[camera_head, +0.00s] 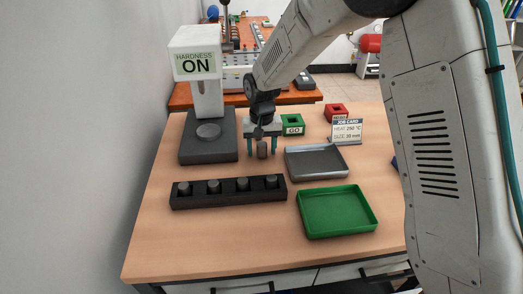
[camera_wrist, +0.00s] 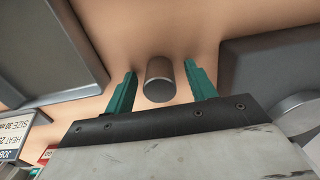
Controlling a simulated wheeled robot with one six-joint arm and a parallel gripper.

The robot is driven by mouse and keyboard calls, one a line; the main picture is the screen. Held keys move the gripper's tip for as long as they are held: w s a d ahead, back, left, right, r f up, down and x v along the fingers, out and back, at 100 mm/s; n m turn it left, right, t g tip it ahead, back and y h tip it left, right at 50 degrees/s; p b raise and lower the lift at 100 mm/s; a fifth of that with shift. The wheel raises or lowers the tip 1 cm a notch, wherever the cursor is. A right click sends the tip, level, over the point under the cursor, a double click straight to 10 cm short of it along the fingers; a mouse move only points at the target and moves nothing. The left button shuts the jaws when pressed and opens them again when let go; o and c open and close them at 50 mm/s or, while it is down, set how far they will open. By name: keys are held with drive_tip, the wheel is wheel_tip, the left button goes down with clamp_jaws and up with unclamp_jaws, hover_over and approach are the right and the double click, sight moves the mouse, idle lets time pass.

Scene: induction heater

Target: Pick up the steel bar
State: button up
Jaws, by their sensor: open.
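A short dark grey steel bar (camera_head: 262,149) stands between the fingers of my gripper (camera_head: 262,153), near the middle of the wooden table. Several similar bars stand in a black holder (camera_head: 228,196) in front of my gripper. I cannot tell whether the steel bar's base touches the table.
A hardness tester (camera_head: 207,140) reading ON stands left of my gripper. A grey tray (camera_head: 318,176) is at its right, with a green tray (camera_head: 338,233) nearer. Behind are a green GO box (camera_head: 292,126), a red box (camera_head: 336,112) and a job card (camera_head: 346,131). The table's front left is clear.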

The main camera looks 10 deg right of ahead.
clamp_jaws()
drive_tip(key=shift+r, duration=0.2)
